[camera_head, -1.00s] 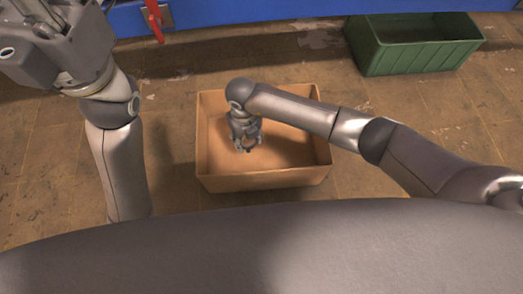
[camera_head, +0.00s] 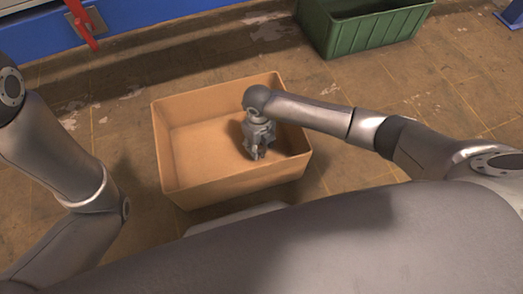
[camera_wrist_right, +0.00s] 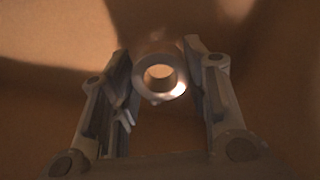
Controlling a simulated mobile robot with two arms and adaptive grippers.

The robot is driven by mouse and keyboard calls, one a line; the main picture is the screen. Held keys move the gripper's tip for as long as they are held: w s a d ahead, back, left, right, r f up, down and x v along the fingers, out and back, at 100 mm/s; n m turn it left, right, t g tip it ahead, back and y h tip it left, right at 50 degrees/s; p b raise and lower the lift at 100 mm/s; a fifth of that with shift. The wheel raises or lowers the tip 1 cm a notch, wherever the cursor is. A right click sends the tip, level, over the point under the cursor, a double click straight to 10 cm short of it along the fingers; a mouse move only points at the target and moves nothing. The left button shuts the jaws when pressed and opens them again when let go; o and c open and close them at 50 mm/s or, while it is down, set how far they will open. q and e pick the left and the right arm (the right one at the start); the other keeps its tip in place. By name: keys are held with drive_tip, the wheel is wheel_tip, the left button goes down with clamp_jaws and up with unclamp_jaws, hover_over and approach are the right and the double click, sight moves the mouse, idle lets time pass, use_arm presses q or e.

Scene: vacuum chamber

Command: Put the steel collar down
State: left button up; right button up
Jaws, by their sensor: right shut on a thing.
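The steel collar (camera_wrist_right: 160,78) is a small grey ring with a round hole, between the two fingers of my right gripper (camera_wrist_right: 157,85) in the right wrist view. The right gripper is shut on it. In the head view my right gripper (camera_head: 256,154) points down inside the tan box (camera_head: 232,185), towards its right side. The collar is too small and too hidden by the fingers to make out there. I cannot tell whether it touches the box floor. My left arm (camera_head: 55,160) shows at the left, but its gripper is out of view.
The tan box has upright walls on all sides close around my right gripper, with bare floor in its left part. A green crate (camera_head: 375,36) stands at the back right. A blue cabinet (camera_head: 135,14) with a red handle (camera_head: 80,22) is at the back left.

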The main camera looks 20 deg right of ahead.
sight(262, 150)
drive_tip(key=shift+d+f, duration=0.25)
drive_tip(key=shift+f, duration=0.1)
wheel_tip(262, 150, down, 2)
drive_tip(key=shift+d+f+b, duration=0.15)
drive_tip(key=shift+f+b, duration=0.1)
drive_tip(key=shift+b, duration=0.9)
drive_tip(key=shift+f, duration=0.4)
drive_tip(key=shift+r, duration=0.1)
drive_tip(key=o, duration=1.2)
